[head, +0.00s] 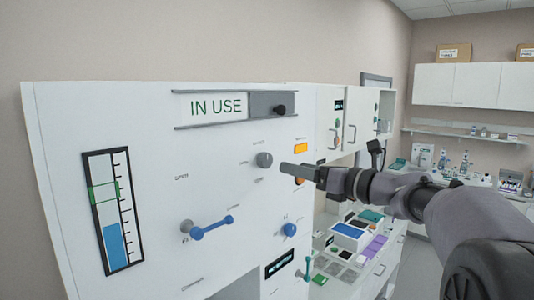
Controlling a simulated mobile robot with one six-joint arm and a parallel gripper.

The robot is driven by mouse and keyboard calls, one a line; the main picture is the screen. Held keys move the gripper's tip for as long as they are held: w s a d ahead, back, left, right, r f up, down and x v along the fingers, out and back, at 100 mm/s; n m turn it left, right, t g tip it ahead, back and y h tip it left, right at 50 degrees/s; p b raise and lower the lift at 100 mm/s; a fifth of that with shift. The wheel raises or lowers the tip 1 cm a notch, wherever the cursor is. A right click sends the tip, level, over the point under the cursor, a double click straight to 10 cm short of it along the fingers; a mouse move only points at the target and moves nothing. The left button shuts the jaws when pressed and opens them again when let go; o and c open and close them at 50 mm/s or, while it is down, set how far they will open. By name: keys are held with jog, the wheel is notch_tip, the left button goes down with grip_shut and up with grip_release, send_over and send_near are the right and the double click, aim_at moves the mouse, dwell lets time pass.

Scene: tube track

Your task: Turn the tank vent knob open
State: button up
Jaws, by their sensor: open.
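A round grey knob (264,159) sticks out of the white panel (150,120), with small labels around it that are too small to read. It is probably the tank vent knob; its turn position is not clear. My gripper (287,168) is just right of this knob, pointing left. Its jaws are seen nearly edge-on, nothing shows between them, and a gap seems to separate them from the knob. A blue round knob (289,229) sits lower right on the panel.
A blue lever (212,228) sits below the grey knob. A level gauge (112,210) with blue fill and a green band is at left. An "IN USE" sign (216,106) with a grey slider is above. Counters with lab items (355,232) lie beyond at right.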

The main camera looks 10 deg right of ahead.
aim_at(268, 161)
jog(key=p+x, duration=0.2)
jog(key=x, duration=0.8)
jog(key=shift+d, duration=0.15)
jog(key=shift+w+f, duration=0.1)
jog(key=shift+w, duration=0.4)
jog(key=shift+s, duration=0.15)
jog(key=c, duration=0.5)
grip_shut()
